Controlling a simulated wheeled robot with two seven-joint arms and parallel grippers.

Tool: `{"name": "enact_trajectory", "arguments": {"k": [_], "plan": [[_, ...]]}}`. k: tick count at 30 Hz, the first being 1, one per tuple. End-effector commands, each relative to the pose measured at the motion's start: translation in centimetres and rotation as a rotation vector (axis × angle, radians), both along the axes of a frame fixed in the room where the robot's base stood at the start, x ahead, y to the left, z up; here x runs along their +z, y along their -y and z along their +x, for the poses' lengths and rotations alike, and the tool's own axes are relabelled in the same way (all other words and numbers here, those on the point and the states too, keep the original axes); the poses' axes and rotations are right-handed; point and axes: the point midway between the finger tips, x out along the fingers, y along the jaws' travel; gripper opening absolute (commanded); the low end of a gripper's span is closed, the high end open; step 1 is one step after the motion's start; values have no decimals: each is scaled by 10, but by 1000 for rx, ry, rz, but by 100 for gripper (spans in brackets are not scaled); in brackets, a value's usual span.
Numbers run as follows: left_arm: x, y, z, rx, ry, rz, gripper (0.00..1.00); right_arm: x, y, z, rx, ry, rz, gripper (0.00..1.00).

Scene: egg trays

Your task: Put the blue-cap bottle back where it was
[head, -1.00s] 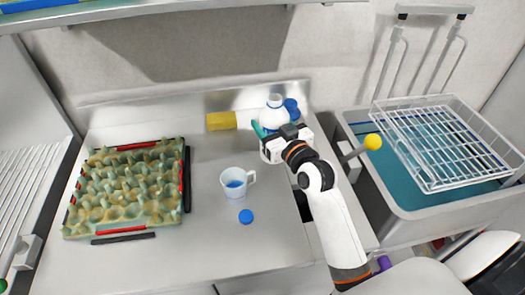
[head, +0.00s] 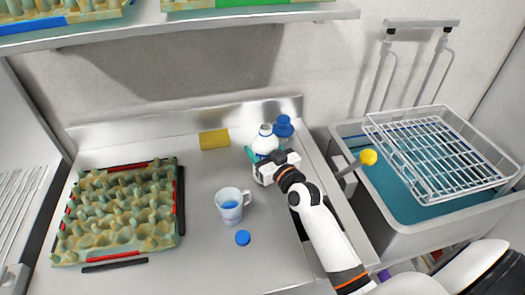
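The held bottle (head: 265,143) is white with a blue ring below a pale top; no blue cap shows on it. My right gripper (head: 261,157) has its teal finger against the bottle's left side and appears shut on it, near the back right of the counter. The hand hides the bottle's lower part and the other finger, so I cannot tell whether its base touches the counter. The bottle looks upright. A loose blue cap (head: 243,238) lies on the counter in front of a white mug (head: 230,217) with blue contents. My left gripper is not in view.
A blue-topped item (head: 284,121) stands just behind the bottle, close to the back wall. An egg tray (head: 72,252) fills the counter's left side. A sink with a wire rack (head: 430,148) is at the right.

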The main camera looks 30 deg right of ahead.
Motion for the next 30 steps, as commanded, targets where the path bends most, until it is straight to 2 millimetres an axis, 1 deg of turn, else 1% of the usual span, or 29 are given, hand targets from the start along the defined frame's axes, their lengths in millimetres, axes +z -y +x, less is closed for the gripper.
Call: {"name": "enact_trajectory", "arguments": {"k": [3, 10, 14, 15, 18, 25, 28, 30], "plan": [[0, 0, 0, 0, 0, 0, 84, -6, 0, 0, -1, 4, 0, 24], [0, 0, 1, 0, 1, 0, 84, -6, 0, 0, -1, 4, 0, 24], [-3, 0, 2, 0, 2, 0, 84, -10, 0, 0, -1, 4, -1, 24], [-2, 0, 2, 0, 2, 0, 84, -10, 0, 0, -1, 0, 0, 69], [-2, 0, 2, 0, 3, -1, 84, -10, 0, 0, -1, 0, 0, 84], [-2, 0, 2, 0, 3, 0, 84, -9, 0, 0, -1, 0, 0, 84], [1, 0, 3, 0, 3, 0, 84, -5, 0, 0, -1, 1, 1, 84], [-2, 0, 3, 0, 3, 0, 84, -9, 1, -7, -1, -1, 0, 84]]}}
